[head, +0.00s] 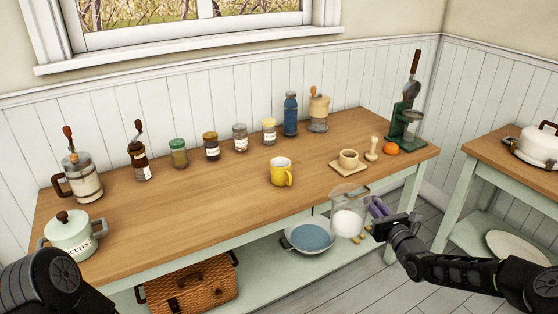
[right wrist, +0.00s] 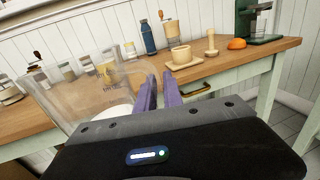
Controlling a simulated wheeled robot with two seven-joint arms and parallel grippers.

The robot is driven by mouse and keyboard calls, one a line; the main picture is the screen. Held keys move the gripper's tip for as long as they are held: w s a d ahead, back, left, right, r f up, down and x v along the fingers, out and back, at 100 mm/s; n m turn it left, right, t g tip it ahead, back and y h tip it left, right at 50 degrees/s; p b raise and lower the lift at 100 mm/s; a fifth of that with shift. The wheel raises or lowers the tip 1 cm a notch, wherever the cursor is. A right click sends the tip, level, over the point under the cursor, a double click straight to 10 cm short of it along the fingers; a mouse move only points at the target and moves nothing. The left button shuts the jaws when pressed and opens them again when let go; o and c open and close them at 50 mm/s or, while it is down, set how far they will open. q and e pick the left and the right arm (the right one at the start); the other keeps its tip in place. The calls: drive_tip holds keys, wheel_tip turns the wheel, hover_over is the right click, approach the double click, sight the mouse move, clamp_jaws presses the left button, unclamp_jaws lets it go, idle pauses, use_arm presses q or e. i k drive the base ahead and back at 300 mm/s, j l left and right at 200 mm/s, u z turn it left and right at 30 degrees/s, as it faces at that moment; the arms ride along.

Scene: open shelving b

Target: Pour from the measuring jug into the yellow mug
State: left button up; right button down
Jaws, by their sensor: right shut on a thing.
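The measuring jug (head: 348,218) is clear and holds something white in its lower part. It is held in the air in front of the table's front edge, about upright. My right gripper (head: 376,208) is shut on it from the right side. In the right wrist view the jug (right wrist: 85,98) is at the left, beside the purple fingers (right wrist: 158,92). The yellow mug (head: 281,171) stands upright on the table, behind and left of the jug, apart from it. In the right wrist view the mug is seen through the jug's clear wall. My left gripper is out of view; only its arm shows.
The wooden table (head: 190,210) has clear room around the mug. Several jars, grinders and a blue bottle (head: 290,114) line its back. A mortar on a board (head: 348,161), an orange (head: 391,148) and a green press (head: 405,122) stand right. A lidded pot (head: 70,235) is at front left.

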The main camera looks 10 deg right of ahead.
sight(280, 166)
drive_tip(key=i+j, duration=0.1)
drive_tip(key=i, duration=0.35)
drive_tip(key=i+j, duration=0.1)
drive_tip(key=i, duration=0.35)
